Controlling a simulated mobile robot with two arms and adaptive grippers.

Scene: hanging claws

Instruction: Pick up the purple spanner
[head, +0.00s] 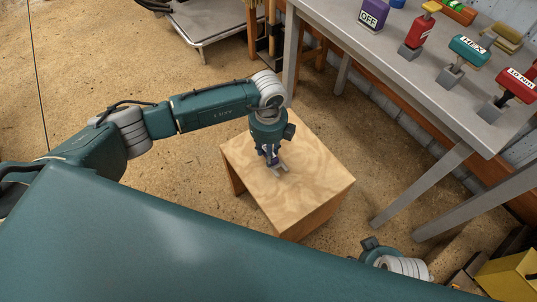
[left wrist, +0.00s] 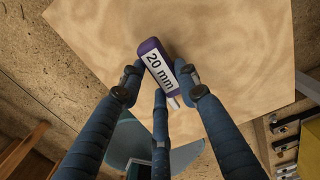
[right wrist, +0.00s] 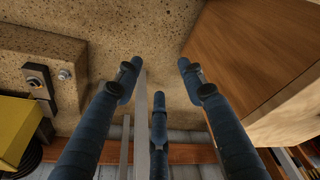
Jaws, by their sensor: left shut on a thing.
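The purple spanner (left wrist: 152,46) has a purple handle with a white label reading "20 mm". It shows in the left wrist view between the fingers of my left gripper (left wrist: 160,84), which is shut on it. In the head view my left gripper (head: 270,154) points down at the wooden box-like stool (head: 315,190), and a small grey part shows beneath the fingers. I cannot tell whether the spanner touches the stool top. My right gripper (right wrist: 160,84) is open and empty, low down beside the stool's wooden side.
A grey workbench (head: 400,78) at the upper right holds a purple "OFF" block (head: 373,14), a red-handled tool (head: 419,31), a teal "HEX" tool (head: 467,51) and a red "10 mm" tool (head: 516,85). A yellow box (head: 510,275) stands at the lower right. Bare floor lies left of the stool.

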